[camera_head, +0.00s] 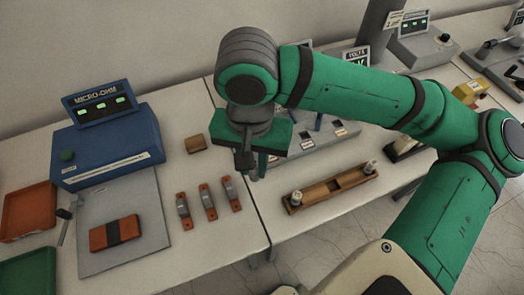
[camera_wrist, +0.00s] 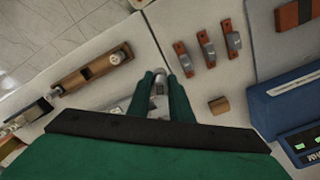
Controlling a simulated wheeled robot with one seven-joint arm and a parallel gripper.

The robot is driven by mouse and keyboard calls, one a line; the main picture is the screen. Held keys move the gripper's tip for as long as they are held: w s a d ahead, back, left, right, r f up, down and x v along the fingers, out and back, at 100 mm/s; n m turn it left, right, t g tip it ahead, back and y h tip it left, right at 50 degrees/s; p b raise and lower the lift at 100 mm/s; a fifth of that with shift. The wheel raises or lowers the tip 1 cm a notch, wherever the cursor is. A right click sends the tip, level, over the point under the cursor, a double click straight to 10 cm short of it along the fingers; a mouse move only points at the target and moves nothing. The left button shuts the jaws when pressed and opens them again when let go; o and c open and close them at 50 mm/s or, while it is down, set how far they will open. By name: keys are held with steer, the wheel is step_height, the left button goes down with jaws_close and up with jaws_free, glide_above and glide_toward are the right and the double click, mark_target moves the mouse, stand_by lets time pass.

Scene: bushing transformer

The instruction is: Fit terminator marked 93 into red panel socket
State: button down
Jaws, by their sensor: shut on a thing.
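My gripper (camera_head: 254,165) hangs over the bench near the gap between two tabletops. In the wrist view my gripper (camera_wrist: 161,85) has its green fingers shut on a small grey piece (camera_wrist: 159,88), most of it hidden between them. I cannot read a 93 on it. A wooden rack (camera_head: 330,187) on the right tabletop holds two pale upright pieces, one near each end: the left one (camera_head: 296,198) and the right one (camera_head: 370,167). Their markings are unreadable. Panels (camera_head: 315,137) with small labels stand behind my gripper, partly hidden by the arm; I cannot make out a red socket.
Three red-orange strips with grey clamps (camera_head: 207,202) lie left of my gripper. A small brown block (camera_head: 195,144) lies behind them. A blue micro-ohm meter (camera_head: 107,145), a grey plate (camera_head: 150,205) and red and green trays are further left. The right table's front is clear.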

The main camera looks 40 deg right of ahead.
steer(key=shift+n, duration=0.3)
steer(key=w+d+f, duration=0.6)
steer(key=d, duration=0.1)
steer(key=w+d+f, duration=0.3)
steer(key=d, duration=0.1)
steer(key=shift+w+d+f, duration=0.1)
steer(key=shift+w+d, duration=0.05)
steer(key=shift+w+d+f, duration=0.15)
steer(key=shift+f, duration=1.65)
steer(key=shift+f, duration=0.1)
steer(key=c, duration=1.6)
jaws_free()
step_height(320, 180, up, 12)
steer(key=shift+r, duration=0.15)
